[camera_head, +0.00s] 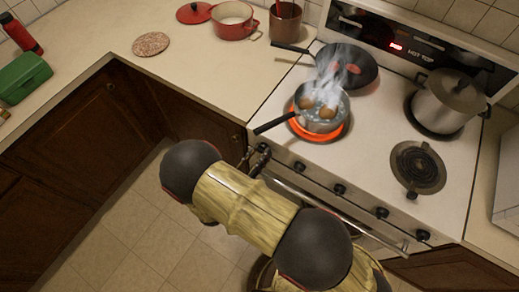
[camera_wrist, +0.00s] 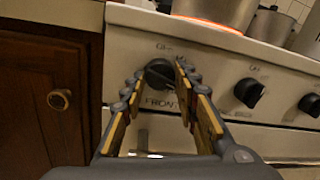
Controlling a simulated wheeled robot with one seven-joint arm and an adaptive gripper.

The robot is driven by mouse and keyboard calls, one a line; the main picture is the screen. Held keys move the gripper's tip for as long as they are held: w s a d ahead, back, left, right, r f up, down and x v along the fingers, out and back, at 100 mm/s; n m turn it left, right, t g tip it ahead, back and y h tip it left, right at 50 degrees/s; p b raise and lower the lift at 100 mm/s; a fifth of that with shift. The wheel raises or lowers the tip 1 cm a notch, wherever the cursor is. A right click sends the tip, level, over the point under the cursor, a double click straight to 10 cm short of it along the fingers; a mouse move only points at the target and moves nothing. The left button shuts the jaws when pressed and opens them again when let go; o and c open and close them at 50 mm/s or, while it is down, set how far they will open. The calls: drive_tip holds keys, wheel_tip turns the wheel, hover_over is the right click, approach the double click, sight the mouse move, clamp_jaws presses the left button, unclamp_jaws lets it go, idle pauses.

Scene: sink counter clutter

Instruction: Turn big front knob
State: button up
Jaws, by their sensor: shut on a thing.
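The big front knob (camera_wrist: 159,73) is a round black knob on the stove's white front panel, at the panel's left end. Lettering shows above it, and "FRONT" is printed below it. My gripper (camera_wrist: 161,79) has one finger on each side of the knob and is shut on it. In the head view my gripper (camera_head: 257,158) is at the left end of the stove front, where it largely hides this knob.
More black knobs (camera_wrist: 249,92) line the panel to the right. A steaming saucepan (camera_head: 320,114) sits on a glowing front burner. A frying pan (camera_head: 350,76) and a lidded pot (camera_head: 447,103) stand behind. The oven handle (camera_head: 340,210) runs below the knobs. Wooden cabinets (camera_head: 75,160) are at left.

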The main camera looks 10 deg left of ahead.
drive_tip(key=shift+n+y+p, duration=0.3)
drive_tip(key=shift+n+p, duration=1)
drive_tip(key=shift+n, duration=1.1)
drive_tip(key=o, duration=1.2)
drive_tip(key=shift+c, duration=0.2)
drive_tip(key=v, duration=1.2)
drive_tip(key=shift+f, duration=0.3)
